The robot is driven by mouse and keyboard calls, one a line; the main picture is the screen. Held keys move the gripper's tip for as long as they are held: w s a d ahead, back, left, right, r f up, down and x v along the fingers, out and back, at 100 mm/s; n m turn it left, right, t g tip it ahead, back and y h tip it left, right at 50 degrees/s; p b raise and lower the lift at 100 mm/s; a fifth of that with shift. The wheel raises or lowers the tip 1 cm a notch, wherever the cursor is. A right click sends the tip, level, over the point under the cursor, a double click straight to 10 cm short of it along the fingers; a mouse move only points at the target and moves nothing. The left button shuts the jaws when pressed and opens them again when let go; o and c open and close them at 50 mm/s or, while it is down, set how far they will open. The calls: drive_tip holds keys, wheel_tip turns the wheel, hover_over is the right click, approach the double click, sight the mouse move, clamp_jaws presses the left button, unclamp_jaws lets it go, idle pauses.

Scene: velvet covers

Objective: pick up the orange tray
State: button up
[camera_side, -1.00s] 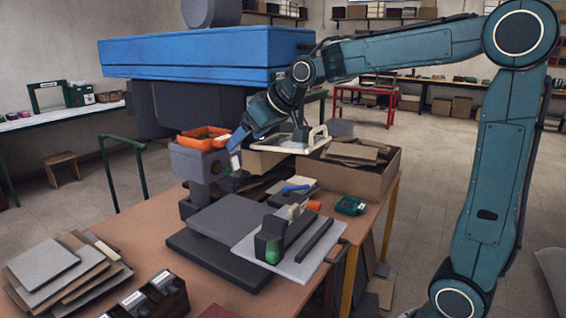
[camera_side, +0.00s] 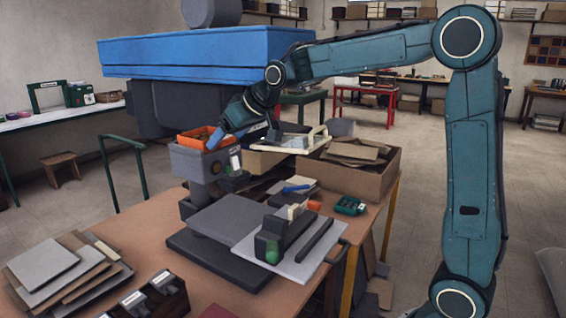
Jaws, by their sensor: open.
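The orange tray (camera_side: 195,137) sits on top of a grey machine head (camera_side: 195,163) at the back left of the bench. It looks shallow, with some dark contents that are too small to make out. My gripper (camera_side: 216,138) is open at the tray's right end, with a blue finger pointing down at the tray's rim. The far finger is hidden, so I cannot tell whether the fingers straddle the rim or touch it.
A large blue machine body (camera_side: 205,52) hangs close above and behind the tray. A cream-framed panel (camera_side: 290,140) and a cardboard box (camera_side: 350,170) of sheets stand to the right. A grey plate (camera_side: 228,215) lies in front.

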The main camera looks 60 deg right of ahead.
idle(0.3)
drive_tip(key=c, duration=1.3)
drive_tip(key=shift+r, duration=0.25)
drive_tip(key=s+r, duration=0.1)
drive_tip(key=s, duration=1.7)
